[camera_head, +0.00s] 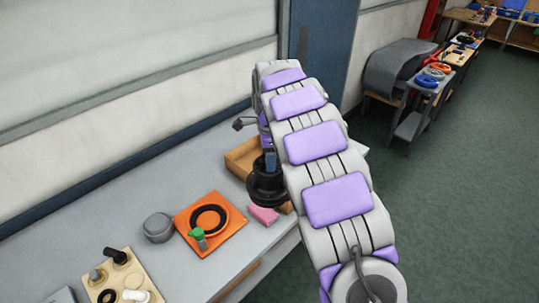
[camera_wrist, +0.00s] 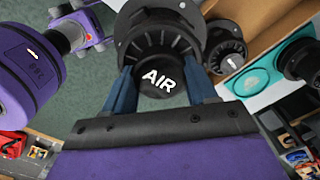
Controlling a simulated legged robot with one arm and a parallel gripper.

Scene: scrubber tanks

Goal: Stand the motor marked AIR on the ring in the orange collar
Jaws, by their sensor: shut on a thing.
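My gripper (camera_wrist: 160,92) is shut on the black motor marked AIR (camera_wrist: 158,40), with a blue finger on each side of its narrow end. The white letters face the wrist camera. In the head view the motor (camera_head: 266,188) is at the near edge of the wooden box, and its wide flange is lower. My arm hides part of it, and I cannot tell whether it touches anything below. The orange collar (camera_head: 236,217) lies flat on the bench to the left, with a black ring (camera_head: 221,210) in it. A small green-topped piece (camera_head: 198,236) stands at the collar's front left, beside the ring.
A pink block (camera_head: 263,215) lies between collar and motor. A grey round pot (camera_head: 158,227) stands left of the collar. A beige tray (camera_head: 128,270) holds several fittings. The wooden box (camera_head: 240,158) is behind; the wrist view shows another black motor (camera_wrist: 226,45) and a teal piece (camera_wrist: 262,72).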

